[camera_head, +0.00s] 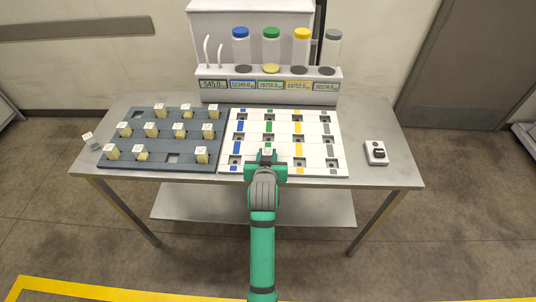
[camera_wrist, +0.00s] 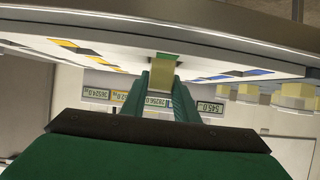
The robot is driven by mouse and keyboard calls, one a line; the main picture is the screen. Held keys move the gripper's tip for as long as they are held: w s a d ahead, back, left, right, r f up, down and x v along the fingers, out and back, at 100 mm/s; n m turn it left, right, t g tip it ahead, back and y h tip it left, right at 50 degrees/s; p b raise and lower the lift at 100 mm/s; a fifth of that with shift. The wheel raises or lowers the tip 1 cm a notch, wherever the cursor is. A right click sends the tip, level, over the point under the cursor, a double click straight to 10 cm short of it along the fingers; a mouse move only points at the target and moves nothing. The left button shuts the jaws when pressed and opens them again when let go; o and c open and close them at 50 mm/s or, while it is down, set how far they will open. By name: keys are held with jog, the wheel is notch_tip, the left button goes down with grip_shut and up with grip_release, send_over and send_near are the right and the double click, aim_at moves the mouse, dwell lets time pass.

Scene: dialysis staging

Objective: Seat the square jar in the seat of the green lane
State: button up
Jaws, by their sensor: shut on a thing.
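My gripper (camera_head: 267,168) is shut on a square jar (camera_wrist: 162,72) with a pale yellow body; its white lid (camera_head: 267,152) shows between the fingers in the head view. The jar is over the near end of the green lane (camera_head: 268,127) on the white board (camera_head: 283,150). In the inverted wrist view the jar's base is close to a green mark (camera_wrist: 167,56) on the board; I cannot tell whether it is in a seat. My gripper hides the nearest green seat. Farther green-lane seats show as empty dark squares.
A dark rack (camera_head: 190,161) with several white-lidded jars stands left of the board. Behind stands a dispenser (camera_head: 268,91) with blue, green, yellow and grey-capped cylinders. A small device (camera_head: 376,153) lies right, and a tilted white-topped item (camera_head: 90,140) is at the table's left edge.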

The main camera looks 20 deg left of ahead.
jog(key=shift+s+a, duration=0.1)
jog(key=shift+a, duration=0.05)
jog(key=shift+f, duration=0.1)
jog(key=o, duration=1.1)
